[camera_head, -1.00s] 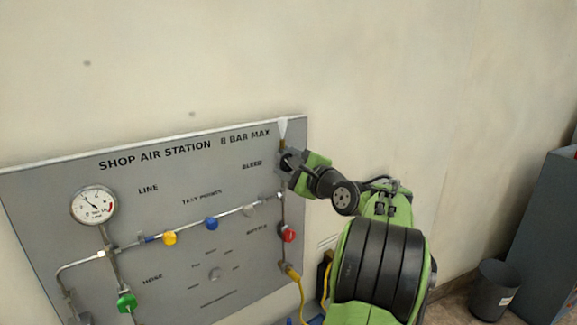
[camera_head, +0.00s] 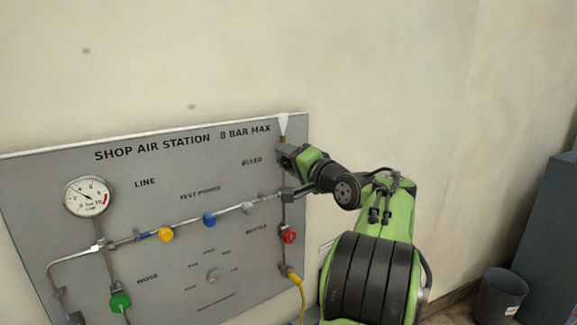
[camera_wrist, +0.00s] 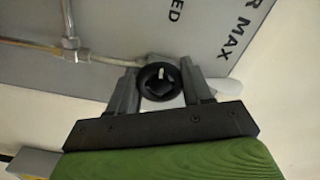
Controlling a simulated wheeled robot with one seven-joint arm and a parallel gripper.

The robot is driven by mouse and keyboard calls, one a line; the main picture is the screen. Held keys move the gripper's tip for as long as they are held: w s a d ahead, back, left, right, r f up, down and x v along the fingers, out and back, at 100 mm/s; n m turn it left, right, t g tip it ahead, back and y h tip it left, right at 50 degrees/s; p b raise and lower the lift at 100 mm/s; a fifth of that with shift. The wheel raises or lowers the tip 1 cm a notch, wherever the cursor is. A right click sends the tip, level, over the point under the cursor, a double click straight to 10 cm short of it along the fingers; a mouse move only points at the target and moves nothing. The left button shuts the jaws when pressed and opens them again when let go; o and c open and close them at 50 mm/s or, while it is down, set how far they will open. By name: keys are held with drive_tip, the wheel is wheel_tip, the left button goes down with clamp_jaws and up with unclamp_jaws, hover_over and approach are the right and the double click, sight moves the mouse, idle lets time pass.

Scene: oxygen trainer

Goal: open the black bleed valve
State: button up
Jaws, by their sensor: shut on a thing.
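The black bleed valve knob (camera_wrist: 159,84) sits between the two fingers of my gripper (camera_wrist: 161,92) in the wrist view. It is a round black knob with a small pale mark on its face. In the head view my gripper (camera_head: 286,158) is at the top right of the grey panel, just right of the word BLEED, and covers the knob there. The fingers are shut on the knob from both sides.
The grey panel (camera_head: 120,200) carries a gauge (camera_head: 87,197), a yellow knob (camera_head: 166,234), a blue knob (camera_head: 209,220), a green knob (camera_head: 120,302) and a red knob (camera_head: 289,236) below my gripper. A yellow hose (camera_head: 301,295) hangs at lower right. A bin (camera_head: 500,295) stands on the floor.

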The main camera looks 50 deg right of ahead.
drive_tip(key=n+b, duration=0.2)
drive_tip(key=n, duration=0.2)
drive_tip(key=shift+n, duration=0.3)
drive_tip(key=n+b, duration=0.1)
drive_tip(key=n, duration=0.2)
drive_tip(key=shift+r+n, duration=0.1)
drive_tip(key=shift+n, duration=0.3)
drive_tip(key=n+b, duration=0.2)
drive_tip(key=n, duration=0.2)
drive_tip(key=shift+r, duration=0.15)
drive_tip(key=shift+r+n+b, duration=0.1)
drive_tip(key=shift+n+b, duration=0.45)
drive_tip(key=shift+n, duration=1.15)
drive_tip(key=shift+a+n, duration=0.1)
drive_tip(key=shift+n, duration=0.2)
drive_tip(key=o, duration=1)
drive_tip(key=shift+o, duration=0.2)
drive_tip(key=shift+f, duration=0.2)
